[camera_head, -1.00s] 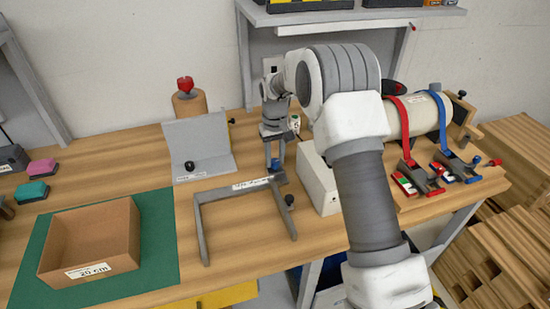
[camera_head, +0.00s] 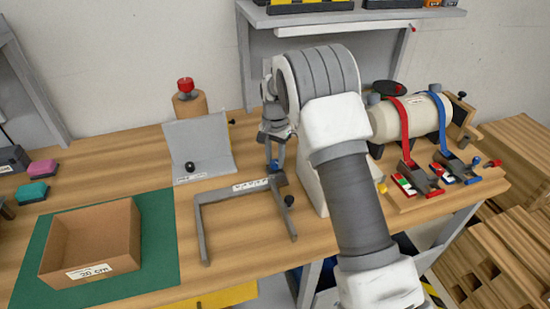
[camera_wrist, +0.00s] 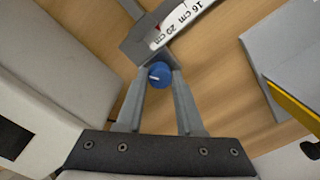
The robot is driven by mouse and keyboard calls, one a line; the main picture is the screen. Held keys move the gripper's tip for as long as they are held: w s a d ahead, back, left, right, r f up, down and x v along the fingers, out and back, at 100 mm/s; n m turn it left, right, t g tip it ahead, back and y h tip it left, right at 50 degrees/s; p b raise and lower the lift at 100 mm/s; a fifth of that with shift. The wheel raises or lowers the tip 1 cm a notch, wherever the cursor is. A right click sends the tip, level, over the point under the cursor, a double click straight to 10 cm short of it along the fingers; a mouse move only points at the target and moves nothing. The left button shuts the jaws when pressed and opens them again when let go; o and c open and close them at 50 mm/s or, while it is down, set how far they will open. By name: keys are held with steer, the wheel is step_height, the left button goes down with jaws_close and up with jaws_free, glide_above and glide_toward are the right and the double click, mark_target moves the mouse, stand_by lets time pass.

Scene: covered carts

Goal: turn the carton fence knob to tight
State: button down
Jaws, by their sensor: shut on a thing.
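The carton fence (camera_head: 205,225) is a grey U-shaped frame lying on the bench, with a white scale label (camera_head: 250,185) on its back bar. In the wrist view the scale (camera_wrist: 180,20) reads 16 cm and 20 cm, with a small red pointer beside it. The blue knob (camera_wrist: 159,74) has a white line on its top and sits at the end of the fence bar. My gripper (camera_wrist: 158,82) is shut on the blue knob, with a finger on each side. In the head view my gripper (camera_head: 274,160) comes down at the fence's back right corner.
An open cardboard box (camera_head: 92,245) marked 20 cm sits on a green mat (camera_head: 160,235) at left. A grey angled stand (camera_head: 200,145) is behind the fence. A white box (camera_head: 310,185) stands close on the right. A strapped cream cylinder (camera_head: 415,116) lies farther right.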

mark_target(275, 162)
steer(key=shift+r+m, duration=0.1)
steer(key=shift+m, duration=0.5)
steer(key=c, duration=0.5)
jaws_free()
steer(key=shift+c, duration=0.2)
step_height(275, 162, up, 17)
steer(key=shift+r+p, duration=0.2)
steer(key=shift+p, duration=0.25)
